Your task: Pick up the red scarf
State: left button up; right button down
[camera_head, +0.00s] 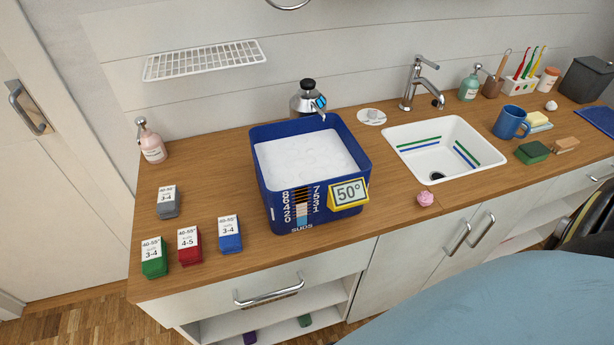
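The red scarf (191,255) appears to be the small folded red bundle with a white label reading 40-50° and 4-5. It lies on the wooden counter (215,185) near its front left edge. A green bundle (154,267) is to its left and a blue bundle (230,242) is to its right, each labelled 3-4. A grey labelled bundle (168,210) lies behind them. Neither of my grippers shows in the head view.
A blue tub (270,210) of white suds, with a 50° sign (348,193), stands right of the bundles. A pink bottle (151,146) stands at the back left. A sink (466,137) is farther right. A pale blue surface (500,300) fills the lower right.

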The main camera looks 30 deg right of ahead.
aim_at(190, 252)
jog(key=u, duration=1.95)
jog(key=i, duration=0.9)
jog(key=z, duration=2.5)
